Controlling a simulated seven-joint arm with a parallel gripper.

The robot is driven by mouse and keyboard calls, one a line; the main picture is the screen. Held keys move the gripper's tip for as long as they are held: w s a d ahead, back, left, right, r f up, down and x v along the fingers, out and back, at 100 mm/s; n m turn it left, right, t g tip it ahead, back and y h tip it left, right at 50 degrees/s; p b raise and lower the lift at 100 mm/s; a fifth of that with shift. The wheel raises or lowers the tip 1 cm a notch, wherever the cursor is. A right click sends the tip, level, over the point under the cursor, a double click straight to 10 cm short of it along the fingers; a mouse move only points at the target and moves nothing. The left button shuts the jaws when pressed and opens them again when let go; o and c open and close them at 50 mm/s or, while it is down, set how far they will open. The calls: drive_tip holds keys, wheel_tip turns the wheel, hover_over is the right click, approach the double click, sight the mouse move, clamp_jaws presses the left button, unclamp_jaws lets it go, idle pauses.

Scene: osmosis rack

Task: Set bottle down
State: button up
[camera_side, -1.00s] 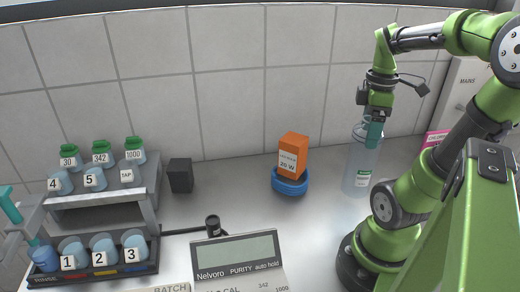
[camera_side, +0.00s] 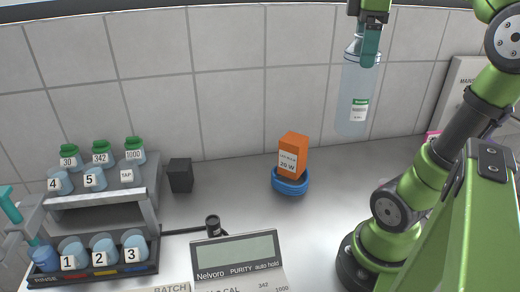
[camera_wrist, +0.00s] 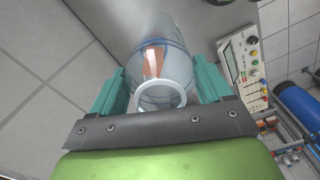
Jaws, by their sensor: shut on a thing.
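A tall clear bottle (camera_side: 354,97) with a small green and white label hangs upright in the air at the upper right of the side view, in front of the tiled wall. My gripper (camera_side: 371,42) is shut on its neck from above. The bottle's base is well above the counter (camera_side: 325,218). In the wrist view the bottle (camera_wrist: 158,55) lies between the two teal fingers of my gripper (camera_wrist: 163,92), with its open round mouth towards the camera. Something orange shows through its clear wall.
An orange box (camera_side: 293,154) sits in a blue ring (camera_side: 290,182) on the counter. A purity meter (camera_side: 238,255) stands at the front. A two-level rack (camera_side: 150,205) with numbered cups and green-capped bottles is at left. A black block (camera_side: 181,175) stands beside it.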

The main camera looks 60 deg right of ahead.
drive_tip(key=w+a+n, duration=0.2)
drive_tip(key=w+a, duration=1.1)
drive_tip(key=a, duration=0.1)
wheel_tip(320, 180, down, 18)
drive_tip(key=w+f, duration=0.2)
drive_tip(key=w, duration=0.6)
drive_tip(key=w+f, duration=0.3)
drive_tip(key=w, duration=0.5)
drive_tip(key=shift+w+d+f, duration=0.2)
drive_tip(key=shift+d, duration=0.25)
drive_tip(key=shift+f, duration=0.15)
drive_tip(key=o, duration=1.2)
